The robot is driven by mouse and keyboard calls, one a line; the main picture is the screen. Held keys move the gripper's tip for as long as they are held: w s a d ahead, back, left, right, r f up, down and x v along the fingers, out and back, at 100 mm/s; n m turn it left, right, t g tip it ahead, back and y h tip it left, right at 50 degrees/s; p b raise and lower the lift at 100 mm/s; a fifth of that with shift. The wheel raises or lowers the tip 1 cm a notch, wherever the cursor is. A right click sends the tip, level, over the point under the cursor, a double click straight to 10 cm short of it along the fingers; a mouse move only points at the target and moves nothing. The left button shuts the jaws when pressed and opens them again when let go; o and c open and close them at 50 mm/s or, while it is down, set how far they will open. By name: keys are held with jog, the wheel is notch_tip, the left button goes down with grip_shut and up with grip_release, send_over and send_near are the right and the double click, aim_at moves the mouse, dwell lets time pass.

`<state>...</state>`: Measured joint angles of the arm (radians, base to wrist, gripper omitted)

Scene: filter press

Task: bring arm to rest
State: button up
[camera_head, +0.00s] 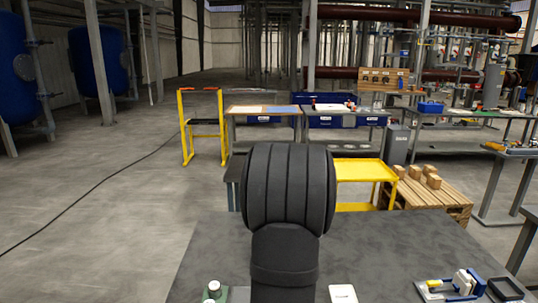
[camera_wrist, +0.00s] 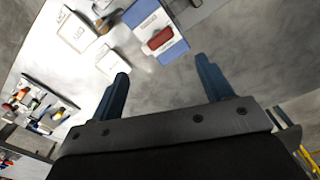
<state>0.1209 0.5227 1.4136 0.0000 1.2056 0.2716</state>
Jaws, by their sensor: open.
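My gripper (camera_wrist: 160,82) shows in the wrist view with its two blue fingers spread apart and nothing between them. It is above a grey surface, with several items beyond the fingertips. In the head view my dark arm rises in the middle over the grey table (camera_head: 375,245), and the gripper itself cannot be seen there. The arm hides part of the table and what lies behind it.
A blue-and-white tray with a red object (camera_wrist: 160,39) lies beyond the fingertips, with white boxes (camera_wrist: 73,32) to its left. A yellow cart (camera_head: 362,170) and a wooden pallet (camera_head: 440,197) with blocks stand behind the table. Floor at the left is largely open.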

jog(key=f+m, duration=0.1)
jog(key=f, duration=0.1)
jog(key=f+m, duration=0.1)
jog(key=f, duration=0.2)
jog(key=f+m, duration=0.2)
jog(key=shift+s+f, duration=0.25)
jog(key=shift+s, duration=0.15)
jog(key=shift+o, duration=0.2)
jog(key=o, duration=0.6)
jog(key=shift+c, duration=0.2)
jog(key=r+n, duration=0.1)
jog(key=n, duration=0.2)
jog(key=shift+a+r, duration=0.1)
jog(key=shift+r, duration=0.1)
jog(key=r+n, duration=0.1)
jog(key=n, duration=0.2)
jog(key=r+n, duration=0.2)
jog(key=n, duration=0.1)
jog(key=r+n, duration=0.1)
jog(key=n, duration=0.3)
jog(key=shift+a+r, duration=0.15)
jog(key=shift+a, duration=0.05)
notch_tip(320, 180, up, 6)
jog(key=n, duration=1.4)
jog(key=f, duration=1)
jog(key=shift+s+a+f, duration=0.15)
jog(key=shift+s+a, duration=0.1)
jog(key=shift+a, duration=0.05)
